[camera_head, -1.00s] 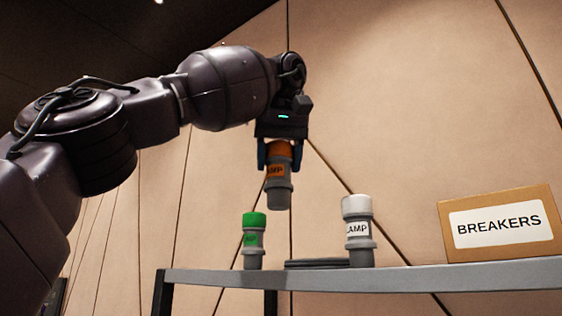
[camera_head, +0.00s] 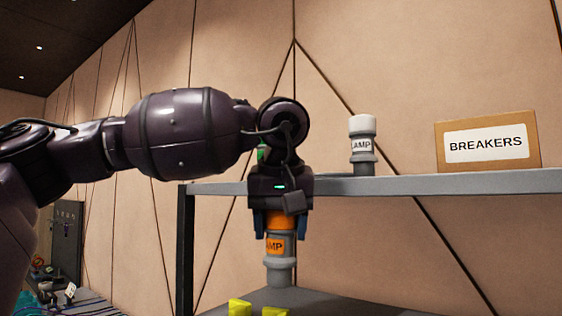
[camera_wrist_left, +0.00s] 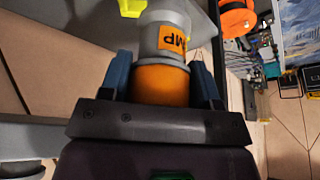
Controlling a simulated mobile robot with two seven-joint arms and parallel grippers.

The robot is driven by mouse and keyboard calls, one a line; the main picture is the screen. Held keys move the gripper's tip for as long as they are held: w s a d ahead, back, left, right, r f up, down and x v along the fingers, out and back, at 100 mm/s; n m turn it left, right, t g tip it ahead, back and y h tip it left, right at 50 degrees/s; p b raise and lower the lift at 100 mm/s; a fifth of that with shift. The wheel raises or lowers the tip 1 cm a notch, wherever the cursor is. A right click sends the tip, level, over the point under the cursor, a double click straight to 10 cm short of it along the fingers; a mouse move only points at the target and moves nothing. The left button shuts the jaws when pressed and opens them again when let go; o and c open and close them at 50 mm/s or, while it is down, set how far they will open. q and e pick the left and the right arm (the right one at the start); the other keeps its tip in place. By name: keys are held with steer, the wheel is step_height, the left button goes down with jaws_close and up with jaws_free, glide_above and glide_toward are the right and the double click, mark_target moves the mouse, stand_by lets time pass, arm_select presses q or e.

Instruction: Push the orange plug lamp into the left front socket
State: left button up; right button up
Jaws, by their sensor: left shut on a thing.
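The orange plug lamp (camera_head: 280,265), with an orange top, a grey body and a label ending "MP", hangs upright below my left gripper (camera_head: 277,228). The gripper is shut on its orange end. The lamp's grey lower end is close over a dark grey surface (camera_head: 325,302) at the bottom of the head view; I cannot tell whether they touch. The left wrist view also shows the lamp (camera_wrist_left: 163,82) between the blue fingers. No socket can be made out; the left front socket is not visible. My right gripper is not in view.
A grey shelf (camera_head: 420,183) runs behind my left gripper. A white lamp (camera_head: 362,145) and a box marked BREAKERS (camera_head: 487,143) stand on it.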

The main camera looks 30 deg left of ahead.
arm_select(q)
steer(key=s+d+f+m, duration=0.1)
steer(key=s+f, duration=0.1)
steer(key=f, duration=1.7)
steer(key=s+d+f+m+h, duration=0.1)
steer(key=s+f+m, duration=0.1)
steer(key=f, duration=1.8)
steer(key=s+d+f+m+h, duration=0.1)
steer(key=s+d+f+m, duration=0.1)
steer(key=f, duration=1.8)
steer(key=shift+s, duration=0.15)
